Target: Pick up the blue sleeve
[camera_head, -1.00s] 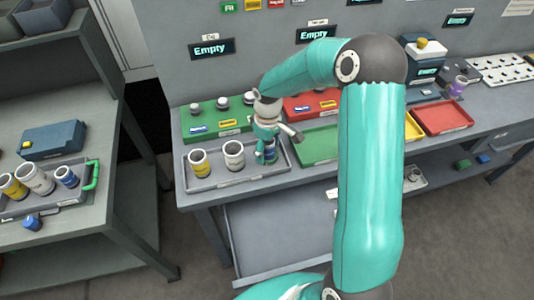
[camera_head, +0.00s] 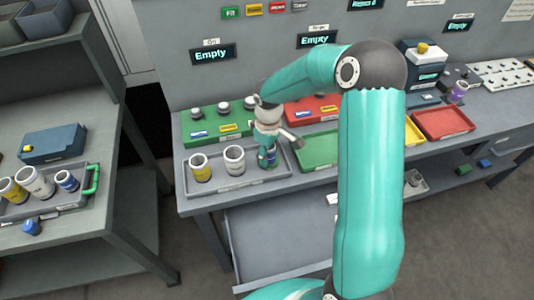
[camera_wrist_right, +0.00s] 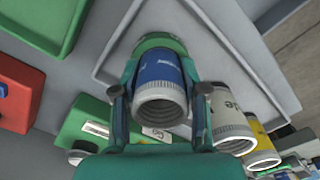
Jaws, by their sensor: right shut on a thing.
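The blue sleeve (camera_wrist_right: 160,75), with a white ribbed end, is between the two fingers of my right gripper (camera_wrist_right: 162,98) in the right wrist view. The fingers press on its two sides, so the gripper is shut on it. In the head view, my right gripper (camera_head: 267,146) is over the right end of the grey tray (camera_head: 227,186), and its fingers largely hide the sleeve. I cannot tell whether the sleeve touches the tray. A yellow sleeve (camera_head: 200,170) and a white sleeve (camera_head: 234,162) stand in the tray to its left. My left gripper is not in view.
A green block (camera_head: 194,128) with knobs and a red block (camera_head: 300,112) stand behind the tray. An empty green tray (camera_head: 318,152) and a red tray (camera_head: 444,123) lie to the right. A left cart holds another tray (camera_head: 60,203) with yellow, white and blue sleeves.

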